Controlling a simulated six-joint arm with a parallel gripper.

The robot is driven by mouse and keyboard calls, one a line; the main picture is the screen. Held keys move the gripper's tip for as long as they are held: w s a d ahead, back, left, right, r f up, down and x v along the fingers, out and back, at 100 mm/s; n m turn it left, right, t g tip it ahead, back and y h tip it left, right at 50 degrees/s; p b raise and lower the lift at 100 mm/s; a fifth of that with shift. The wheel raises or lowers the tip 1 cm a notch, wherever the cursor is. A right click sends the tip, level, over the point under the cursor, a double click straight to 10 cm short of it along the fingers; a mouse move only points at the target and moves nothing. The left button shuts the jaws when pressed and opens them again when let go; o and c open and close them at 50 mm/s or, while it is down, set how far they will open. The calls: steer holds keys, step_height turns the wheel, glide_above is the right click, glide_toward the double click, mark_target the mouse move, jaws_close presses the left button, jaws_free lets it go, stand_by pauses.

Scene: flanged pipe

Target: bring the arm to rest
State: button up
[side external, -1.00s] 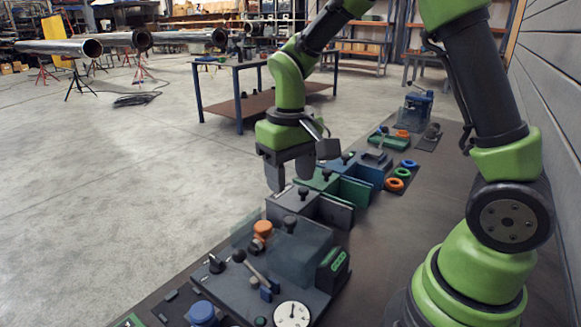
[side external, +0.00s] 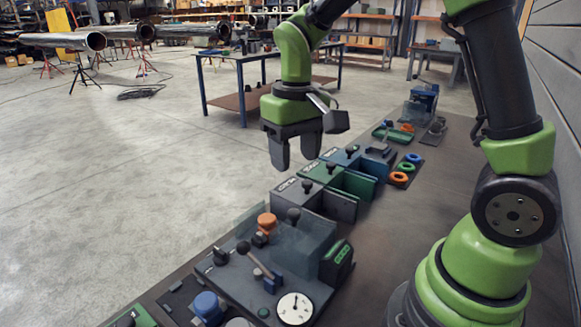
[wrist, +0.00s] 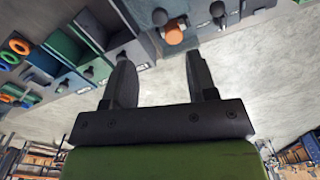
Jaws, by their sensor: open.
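My gripper (side external: 294,150) hangs above the far left edge of the workbench with its two dark fingers pointing down. The fingers are apart with nothing between them. In the wrist view my gripper (wrist: 160,80) also shows empty, with the bench fixtures and the grey floor beyond it. Below and to the right of it in the side view stand the grey box (side external: 300,193), the green box (side external: 322,174) and the blue box (side external: 345,158), each with a dark knob on top. The gripper touches none of them that I can see.
A panel with a dial gauge (side external: 295,308), a lever (side external: 255,260) and an orange knob (side external: 267,222) stands at the near end. Orange, green and blue rings lie by the boxes; one is the green ring (side external: 405,167). Open floor (side external: 150,180) lies to the left.

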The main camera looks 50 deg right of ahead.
steer(key=s+a+r+m+t+y, duration=0.1)
steer(key=s+a+r+t+y, duration=0.1)
steer(key=s+r+t, duration=0.5)
steer(key=s+a+r, duration=0.1)
steer(key=s+r, duration=0.2)
steer(key=s, duration=0.4)
steer(key=shift+a, duration=0.35)
steer(key=shift+s, duration=0.1)
stand_by(1.1)
